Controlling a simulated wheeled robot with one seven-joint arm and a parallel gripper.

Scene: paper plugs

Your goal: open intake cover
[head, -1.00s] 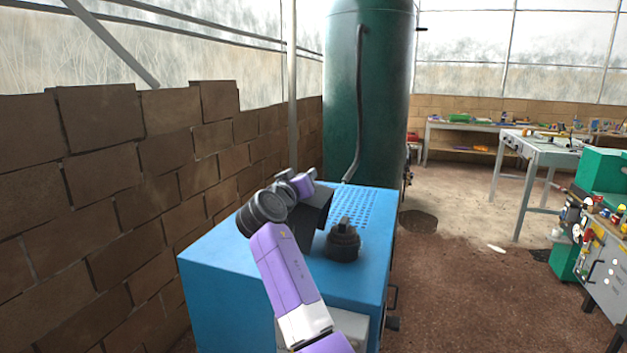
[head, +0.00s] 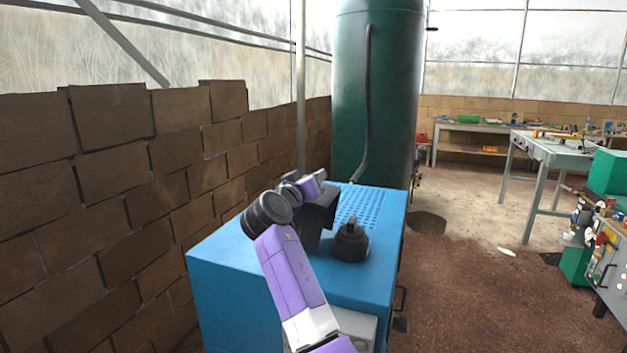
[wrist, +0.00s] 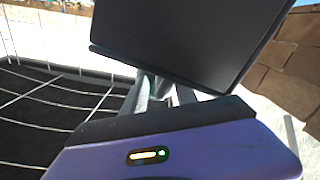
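A dark, flat panel, which looks like the intake cover (head: 319,219), stands raised on top of the blue machine (head: 232,274). In the wrist view the dark panel (wrist: 190,38) fills the upper middle, tilted, close in front of my gripper (wrist: 160,88). Two grey finger parts reach to the panel's lower edge. The panel hides their tips, so I cannot tell whether they grip it or only touch it. In the head view my purple arm and wrist hide the gripper and part of the panel.
A black round cap (head: 351,243) stands on the machine top just right of the panel, near a patch of small holes (head: 362,205). A brick wall (head: 110,215) runs close on the left. A green tank (head: 375,100) stands behind. Open floor lies to the right.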

